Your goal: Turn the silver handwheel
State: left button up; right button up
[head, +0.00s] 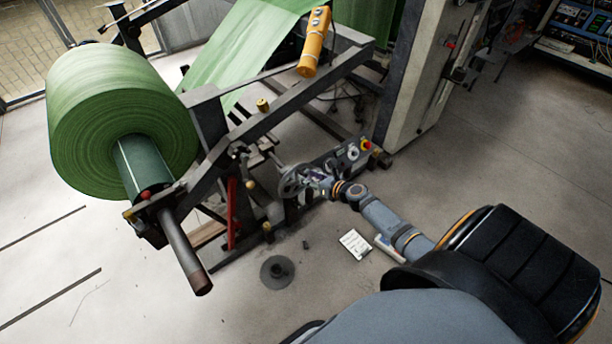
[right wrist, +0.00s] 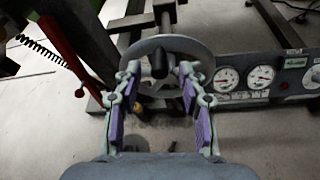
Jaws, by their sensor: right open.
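The silver handwheel (head: 291,181) is a grey metal wheel on the machine frame, left of the gauge panel in the head view. In the right wrist view the handwheel (right wrist: 189,46) stands straight ahead, with a dark handle or hub end at its middle pointing toward the camera. My right gripper (head: 318,183) is close in front of the wheel. In the right wrist view the right gripper (right wrist: 161,84) is open, its purple-padded fingers apart on either side of the wheel's lower part. I cannot tell whether they touch the rim. My left gripper is not in view.
A panel with gauges (right wrist: 262,76) and a red knob stands right of the wheel. A red lever (head: 231,213) stands to its left. A large green roll (head: 120,105) is on the frame. A dark round base (head: 277,271) and paper (head: 355,243) lie on the floor.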

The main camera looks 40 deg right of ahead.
jog(key=v, duration=0.5)
dwell(0.3)
